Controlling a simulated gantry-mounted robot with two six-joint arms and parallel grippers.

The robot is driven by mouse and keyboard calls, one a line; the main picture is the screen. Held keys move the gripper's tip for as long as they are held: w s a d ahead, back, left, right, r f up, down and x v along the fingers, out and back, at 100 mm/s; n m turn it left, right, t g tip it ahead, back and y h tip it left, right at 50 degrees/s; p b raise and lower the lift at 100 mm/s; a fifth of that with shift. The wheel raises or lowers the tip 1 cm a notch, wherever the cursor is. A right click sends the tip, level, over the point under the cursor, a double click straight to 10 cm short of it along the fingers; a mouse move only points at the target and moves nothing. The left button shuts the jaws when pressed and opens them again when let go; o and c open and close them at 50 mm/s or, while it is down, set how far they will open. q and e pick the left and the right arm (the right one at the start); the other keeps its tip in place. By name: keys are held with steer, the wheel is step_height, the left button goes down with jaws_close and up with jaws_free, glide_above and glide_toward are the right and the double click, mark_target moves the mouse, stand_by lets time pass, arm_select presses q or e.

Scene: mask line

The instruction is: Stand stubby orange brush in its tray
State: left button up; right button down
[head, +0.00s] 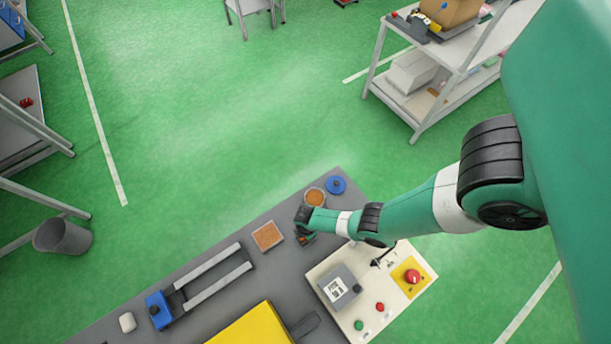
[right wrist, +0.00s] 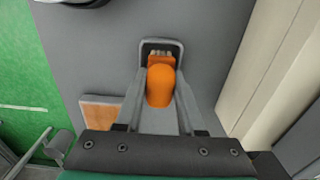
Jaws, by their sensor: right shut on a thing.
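The stubby orange brush (right wrist: 160,86) is between the two fingers of my right gripper (right wrist: 160,75), which is shut on it. Its rounded orange handle faces the wrist camera and its pale bristles point away. A small grey-rimmed tray (right wrist: 181,45) with a dark inside lies around the bristle end in the right wrist view. I cannot tell whether the bristles rest in it or hang just above. In the head view my right gripper (head: 305,238) is low over the grey bench, and it hides most of the brush and tray. My left gripper is not in view.
A brown square pad (head: 268,236) lies left of the gripper. A round tin with orange contents (head: 315,197) and a blue disc (head: 336,185) are behind it. A cream control panel (head: 345,312) stands close on the right. A blue-ended rail fixture (head: 159,308) is further left.

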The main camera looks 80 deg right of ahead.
steer(key=shift+f+b, duration=0.3)
steer(key=shift+b, duration=0.05)
steer(key=c, duration=0.5)
jaws_free()
steer(key=shift+r, duration=0.1)
